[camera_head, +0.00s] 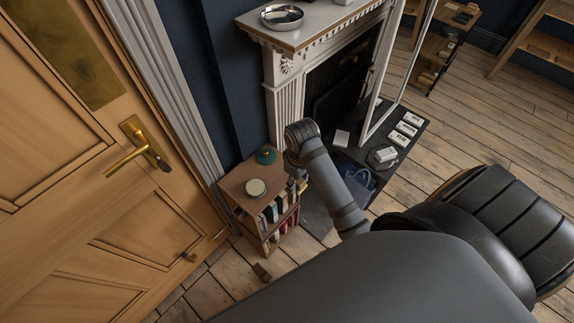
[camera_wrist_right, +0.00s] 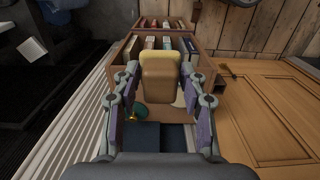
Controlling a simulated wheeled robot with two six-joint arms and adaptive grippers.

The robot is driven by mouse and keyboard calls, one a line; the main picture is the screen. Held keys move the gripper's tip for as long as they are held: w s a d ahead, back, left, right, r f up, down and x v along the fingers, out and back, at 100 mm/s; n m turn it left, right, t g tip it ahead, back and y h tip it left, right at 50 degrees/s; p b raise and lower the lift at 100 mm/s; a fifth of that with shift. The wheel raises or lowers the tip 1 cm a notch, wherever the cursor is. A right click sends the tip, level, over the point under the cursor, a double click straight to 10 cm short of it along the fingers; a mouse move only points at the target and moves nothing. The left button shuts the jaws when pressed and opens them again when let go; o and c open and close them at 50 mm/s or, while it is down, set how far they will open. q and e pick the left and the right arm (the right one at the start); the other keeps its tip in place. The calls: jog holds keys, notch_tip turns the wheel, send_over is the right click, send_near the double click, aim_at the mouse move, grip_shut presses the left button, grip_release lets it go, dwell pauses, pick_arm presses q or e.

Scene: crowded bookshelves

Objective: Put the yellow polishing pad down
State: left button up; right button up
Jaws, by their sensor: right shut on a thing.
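The polishing pad (camera_wrist_right: 158,78), a tan-brown block with a pale yellow far edge, sits between the fingers of my right gripper (camera_wrist_right: 159,82) in the right wrist view. The gripper is shut on it. The pad is over the top of a small wooden bookcase (camera_wrist_right: 212,66). Whether it touches the top cannot be told. In the head view my right gripper (camera_head: 296,182) is at the right side of the bookcase top (camera_head: 238,184), mostly hidden by my wrist. My left gripper is not in view.
A round cream-lidded tin (camera_head: 256,187) and a dark green object (camera_head: 265,156) stand on the bookcase top. Books (camera_head: 271,213) fill its shelves. A wooden door (camera_head: 115,190) is at left, a white fireplace (camera_head: 290,95) behind. A small brown object (camera_head: 262,272) lies on the floor.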

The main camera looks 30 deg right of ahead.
jog(key=shift+w, duration=0.15)
jog(key=w+d+f, duration=0.1)
jog(key=w+f, duration=0.1)
jog(key=w, duration=0.2)
jog(key=w+f, duration=0.3)
jog(key=w, duration=0.1)
jog(key=w+d+f, duration=0.1)
jog(key=w+f, duration=0.2)
jog(key=w, duration=0.1)
jog(key=shift+w+d+f+b, duration=0.1)
jog(key=shift+d+f+b, duration=0.1)
jog(key=shift+d+b, duration=0.15)
jog(key=shift+w+f, duration=0.35)
jog(key=shift+f, duration=0.15)
jog(key=f, duration=0.3)
jog(key=shift+w+d+f, duration=0.1)
jog(key=shift+w+f, duration=0.05)
jog(key=shift+w, duration=0.15)
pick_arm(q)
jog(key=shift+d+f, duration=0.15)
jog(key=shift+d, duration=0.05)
pick_arm(e)
jog(key=o, duration=1)
jog(key=shift+f, duration=0.2)
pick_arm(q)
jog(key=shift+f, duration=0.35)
pick_arm(e)
jog(key=r, duration=1)
jog(key=shift+d+r, duration=0.2)
jog(key=shift+r, duration=0.1)
